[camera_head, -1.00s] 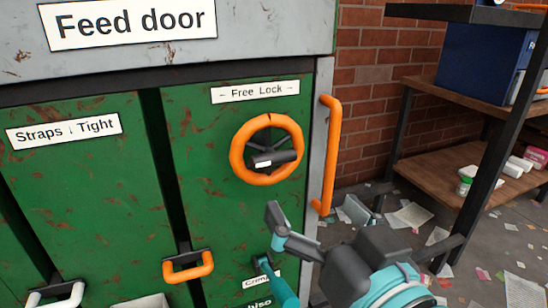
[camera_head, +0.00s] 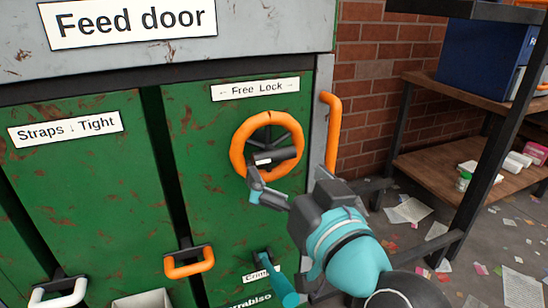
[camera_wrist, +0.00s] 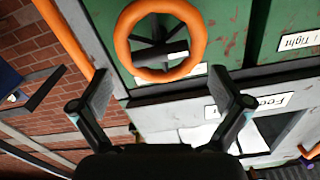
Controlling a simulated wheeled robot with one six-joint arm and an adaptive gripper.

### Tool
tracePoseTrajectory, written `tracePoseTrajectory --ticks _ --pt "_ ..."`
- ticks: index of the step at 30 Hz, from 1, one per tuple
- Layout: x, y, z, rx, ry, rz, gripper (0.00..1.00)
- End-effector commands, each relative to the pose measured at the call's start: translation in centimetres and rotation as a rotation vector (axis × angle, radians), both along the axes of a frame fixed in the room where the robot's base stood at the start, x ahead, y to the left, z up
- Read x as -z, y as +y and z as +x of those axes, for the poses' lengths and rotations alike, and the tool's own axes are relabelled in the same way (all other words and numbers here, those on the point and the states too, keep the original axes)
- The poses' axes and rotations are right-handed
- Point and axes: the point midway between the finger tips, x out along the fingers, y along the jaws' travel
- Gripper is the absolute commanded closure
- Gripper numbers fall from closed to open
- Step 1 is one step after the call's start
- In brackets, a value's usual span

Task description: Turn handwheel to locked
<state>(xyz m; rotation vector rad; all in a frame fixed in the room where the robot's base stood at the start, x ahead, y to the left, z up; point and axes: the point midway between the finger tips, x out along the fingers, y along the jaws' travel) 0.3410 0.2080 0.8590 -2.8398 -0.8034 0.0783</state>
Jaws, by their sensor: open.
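The orange handwheel (camera_head: 235,150) is mounted on the green door panel under a sign (camera_head: 255,89) reading "Free" on the left and "Lock" on the right. It has dark spokes and a dark grip piece (camera_head: 277,156) across its lower middle. My gripper (camera_head: 262,185) is just in front of the wheel's lower part, and one finger overlaps the rim in the head view. In the wrist view the wheel (camera_wrist: 121,38) lies beyond and between the spread fingers of my gripper (camera_wrist: 160,92). The gripper is open and empty. I cannot tell whether it touches the wheel.
An orange vertical handle (camera_head: 332,130) stands right of the wheel. A teal lever (camera_head: 281,288) sticks out below, and an orange pull handle (camera_head: 189,263) is at lower left. A shelf (camera_head: 445,168) stands right, with papers on the floor.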

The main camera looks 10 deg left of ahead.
Motion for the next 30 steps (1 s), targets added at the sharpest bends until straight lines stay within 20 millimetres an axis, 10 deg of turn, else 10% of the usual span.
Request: tracePoseTrajectory --ticks 26,30 --pt "0.0 3.1 5.0 0.000 0.000 0.000 0.00" --pt "0.0 3.1 5.0 0.000 0.000 0.000 0.30"
